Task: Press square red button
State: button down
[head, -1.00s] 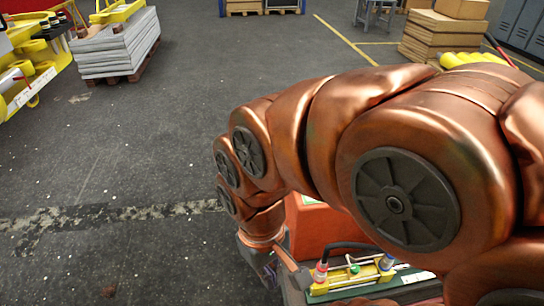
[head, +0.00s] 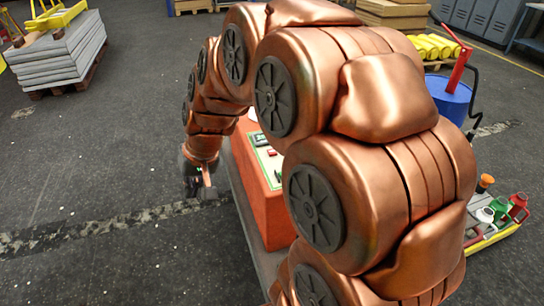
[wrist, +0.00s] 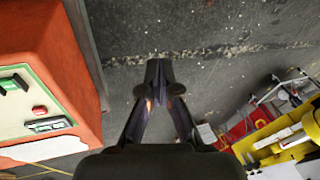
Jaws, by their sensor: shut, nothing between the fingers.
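An orange-red box (head: 275,215) stands in the head view, partly hidden behind my arm. Its top bears a pale panel with a green edge (head: 268,165). I cannot tell whether the button is square. My gripper (wrist: 158,78) is shut and empty, pointing at the floor to the right of the box. In the head view my gripper (head: 195,185) hangs left of the box, apart from it.
A yellow-and-red cart or tray (wrist: 270,140) is at the right of the wrist view. A blue barrel with a red handle (head: 450,95) and a yellow tray of bottles (head: 495,225) stand to the right. Open floor (head: 90,170) lies to the left.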

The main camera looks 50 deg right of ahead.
jog(key=w+d+f+m+t+b, duration=0.1)
jog(key=w+d+f+m+t, duration=0.1)
jog(key=w+d, duration=0.5)
jog(key=m+t+h+b, duration=0.3)
jog(key=m+h+b, duration=0.1)
jog(key=m+h, duration=0.25)
send_over(273, 152)
notch_tip(273, 152, down, 4)
jog(key=shift+d+m+y, duration=0.15)
jog(key=shift+m+y, duration=0.1)
jog(key=shift+m, duration=0.1)
notch_tip(273, 152, down, 9)
jog(key=b, duration=0.6)
jog(key=shift+b, duration=0.35)
jog(key=shift+f, duration=0.35)
